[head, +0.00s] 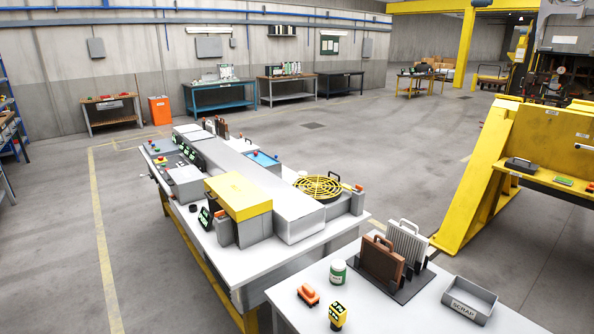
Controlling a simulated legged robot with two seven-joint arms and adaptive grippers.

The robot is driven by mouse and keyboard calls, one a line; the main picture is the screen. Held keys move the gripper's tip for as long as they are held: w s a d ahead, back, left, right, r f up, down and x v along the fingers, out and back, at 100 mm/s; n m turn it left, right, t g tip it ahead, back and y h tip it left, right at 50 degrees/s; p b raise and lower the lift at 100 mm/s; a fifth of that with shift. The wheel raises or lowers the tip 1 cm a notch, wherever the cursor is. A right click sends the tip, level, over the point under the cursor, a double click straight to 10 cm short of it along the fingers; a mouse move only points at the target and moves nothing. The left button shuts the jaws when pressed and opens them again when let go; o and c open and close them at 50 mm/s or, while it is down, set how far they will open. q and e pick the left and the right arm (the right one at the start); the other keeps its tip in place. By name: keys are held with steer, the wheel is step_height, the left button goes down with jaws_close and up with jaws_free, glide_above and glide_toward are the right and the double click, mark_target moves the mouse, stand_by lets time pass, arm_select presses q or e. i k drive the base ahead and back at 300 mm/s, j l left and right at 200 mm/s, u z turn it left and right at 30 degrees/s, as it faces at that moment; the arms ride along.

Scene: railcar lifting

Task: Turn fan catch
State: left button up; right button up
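A round fan with a yellow grille (318,186) lies face up at the right end of the long white workbench (240,262). A small part with an orange-red tip (347,186) sits at the fan's right edge and may be its catch. It is too small to tell which way it is turned. A grey block (357,202) with an orange top stands just right of the fan. Neither of my grippers is in view.
A yellow-topped box (238,195) stands left of the fan. A nearer table (390,312) holds a brown finned panel (381,261), a white finned panel (406,243), a jar (338,272), a yellow device (337,315) and a SCRAP tray (470,300). A yellow frame (490,165) stands right.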

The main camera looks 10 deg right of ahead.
mark_target(359, 188)
steer(key=i+j+z, duration=1)
steer(key=k+z, duration=0.1)
steer(key=z, duration=1.45)
